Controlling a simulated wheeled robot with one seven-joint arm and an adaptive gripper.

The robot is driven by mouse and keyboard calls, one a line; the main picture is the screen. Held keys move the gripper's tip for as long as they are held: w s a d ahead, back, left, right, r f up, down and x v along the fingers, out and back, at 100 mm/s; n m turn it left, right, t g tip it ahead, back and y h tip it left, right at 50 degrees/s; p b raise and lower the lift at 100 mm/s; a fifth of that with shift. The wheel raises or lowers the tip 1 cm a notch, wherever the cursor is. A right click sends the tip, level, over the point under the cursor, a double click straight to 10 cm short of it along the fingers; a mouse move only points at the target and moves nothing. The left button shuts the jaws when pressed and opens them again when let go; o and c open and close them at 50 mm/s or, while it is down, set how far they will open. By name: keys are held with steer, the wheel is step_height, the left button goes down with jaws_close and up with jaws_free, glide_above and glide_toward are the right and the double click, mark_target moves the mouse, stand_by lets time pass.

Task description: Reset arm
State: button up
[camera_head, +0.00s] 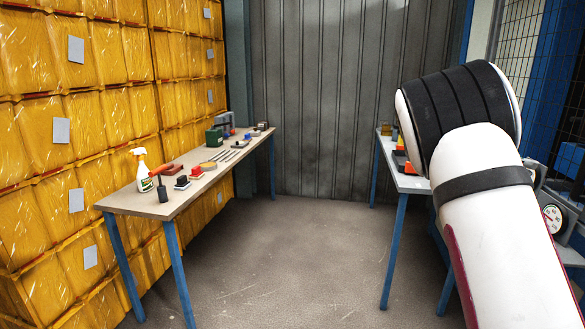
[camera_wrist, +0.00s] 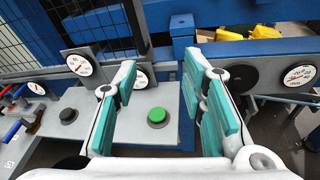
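My gripper (camera_wrist: 162,105) shows in the wrist view with its two teal-padded fingers spread wide apart. Nothing is between the fingers. A green round button (camera_wrist: 157,116) on a grey panel shows in the gap, beyond the fingers. My gripper is not visible in the head view. There, my white and black arm fills the right side and hides part of the right table and the machinery behind it. No jerry can can be made out clearly; yellow objects (camera_wrist: 266,32) at the top right of the wrist view are partly hidden.
A long table (camera_head: 150,203) at the left holds a spray bottle (camera_head: 142,170) and several small items. A second table (camera_head: 402,180) stands by my arm. Dials (camera_wrist: 79,65), a black knob (camera_wrist: 68,115) and blue frames surround my gripper. The floor (camera_head: 285,260) between the tables is clear.

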steer(key=s+a+f+m+t+y+p, duration=0.1)
steer(key=s+a+m+y, duration=0.6)
steer(key=s+a, duration=1)
steer(key=s+a+f+m+t+y+p, duration=0.2)
steer(key=s+a+m+y, duration=0.6)
steer(key=s+a, duration=0.9)
steer(key=s+t+p, duration=0.2)
steer(key=s, duration=0.3)
steer(key=shift+a+f+t+y, duration=0.25)
steer(key=shift+a+t+y, duration=0.05)
